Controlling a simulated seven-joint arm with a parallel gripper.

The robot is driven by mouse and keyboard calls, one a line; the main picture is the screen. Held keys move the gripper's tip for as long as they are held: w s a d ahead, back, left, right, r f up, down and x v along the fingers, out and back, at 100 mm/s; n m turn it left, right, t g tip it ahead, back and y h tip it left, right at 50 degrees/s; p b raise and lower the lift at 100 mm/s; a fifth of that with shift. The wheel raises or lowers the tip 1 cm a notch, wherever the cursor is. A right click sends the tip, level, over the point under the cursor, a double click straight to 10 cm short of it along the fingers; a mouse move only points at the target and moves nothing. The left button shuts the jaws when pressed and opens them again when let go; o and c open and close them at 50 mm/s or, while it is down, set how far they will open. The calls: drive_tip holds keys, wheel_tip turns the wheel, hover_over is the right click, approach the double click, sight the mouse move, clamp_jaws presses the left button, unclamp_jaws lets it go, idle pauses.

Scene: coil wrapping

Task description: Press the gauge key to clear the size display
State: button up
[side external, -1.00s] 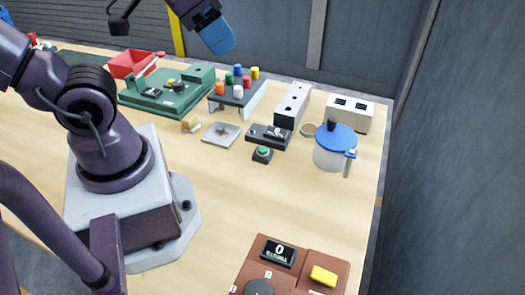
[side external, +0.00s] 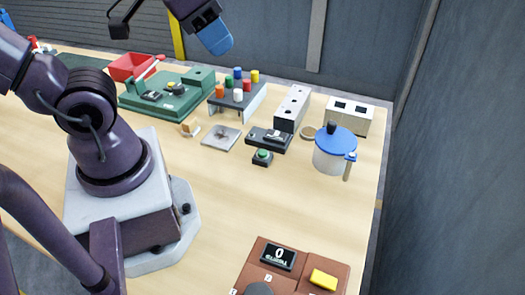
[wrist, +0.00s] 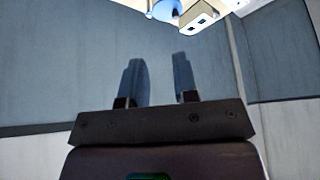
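A brown box (side external: 301,262) sits at the front of the table in the side view, partly cut off by the bottom edge. It carries a small black display (side external: 278,256) reading 0, with smaller text below that I cannot read. A yellow key (side external: 323,279) lies on its right part, and a dark round knob (side external: 258,289) is at the bottom edge. No label names the gauge key. My gripper (side external: 215,38) is high above the back of the table, far from the box. In the wrist view my gripper (wrist: 159,62) has its two fingers apart with nothing between them.
A white pot with a blue lid (side external: 335,145) stands at the right, near a pale two-slot block (side external: 348,115). A small base with a green button (side external: 262,158), a green machine (side external: 168,98) and a peg stand (side external: 237,98) are further back. The table's middle is clear.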

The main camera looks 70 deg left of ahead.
clamp_jaws()
idle(1.4)
